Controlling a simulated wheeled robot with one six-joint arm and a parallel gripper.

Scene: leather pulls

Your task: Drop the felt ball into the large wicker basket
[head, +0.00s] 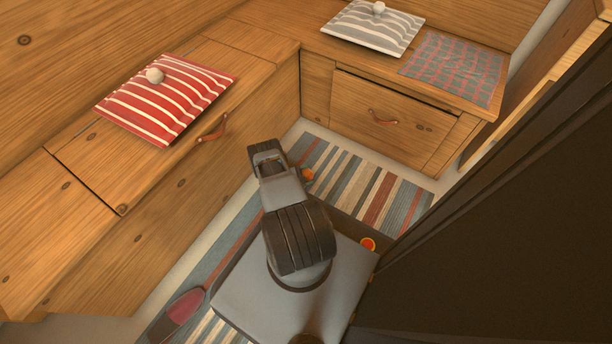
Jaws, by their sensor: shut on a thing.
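My arm rises from my base in the middle of the head view, and its far end is over the striped rug. No gripper fingers show, so my gripper and anything in it are hidden. I cannot pick out the felt ball for sure. A small whitish ball (155,75) sits on the red striped cushion (178,108), and another whitish ball (379,8) sits on the grey striped cushion (350,28). I cannot tell if these are loose or part of the cushions. No large wicker basket is in view.
Wooden benches run along the left and back. The left bench front has a leather pull (213,128); the back drawer (385,118) has another. A checked cloth (455,68) lies at the back right. A slipper (183,307) lies on the striped rug (385,190). A dark panel (500,230) blocks the right.

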